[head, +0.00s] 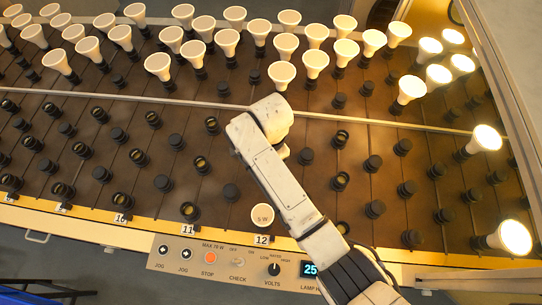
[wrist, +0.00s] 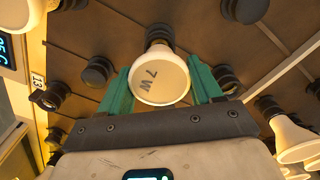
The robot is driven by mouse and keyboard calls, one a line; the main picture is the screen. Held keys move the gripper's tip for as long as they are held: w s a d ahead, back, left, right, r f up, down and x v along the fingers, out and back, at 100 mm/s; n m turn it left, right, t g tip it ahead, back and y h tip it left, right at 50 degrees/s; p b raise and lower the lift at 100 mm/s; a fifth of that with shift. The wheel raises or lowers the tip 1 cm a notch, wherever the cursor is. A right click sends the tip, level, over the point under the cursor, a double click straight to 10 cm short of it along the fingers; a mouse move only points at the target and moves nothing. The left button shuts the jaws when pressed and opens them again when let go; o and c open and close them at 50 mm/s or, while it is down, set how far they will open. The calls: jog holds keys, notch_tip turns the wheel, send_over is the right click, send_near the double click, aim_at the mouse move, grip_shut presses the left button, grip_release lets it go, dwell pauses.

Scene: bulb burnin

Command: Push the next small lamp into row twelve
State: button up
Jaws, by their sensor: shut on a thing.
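In the wrist view my gripper (wrist: 160,72), with green fingers, is shut on a white lamp (wrist: 158,88) marked 7 W. The lamp's face is toward the camera. Its dark base points away, at or in front of a black socket; I cannot tell whether it is seated. A white lamp (head: 262,215) marked 5 W stands at the front of the row with label 12 (head: 262,239). Several empty black sockets (head: 305,156) stand around my arm.
Several unlit white lamps (head: 158,65) fill the back rows beyond a pale rail (head: 180,101). Lit lamps (head: 487,138) glow at the right. A control panel (head: 225,262) lies along the front edge. In the wrist view, label 13 (wrist: 37,82) shows at the left and white lamps (wrist: 293,138) at the right.

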jog(key=shift+f+b, duration=0.45)
jog(key=shift+f, duration=0.4)
jog(key=o, duration=1.1)
jog(key=shift+r, duration=0.1)
notch_tip(320, 180, up, 11)
jog(key=shift+f, duration=0.1)
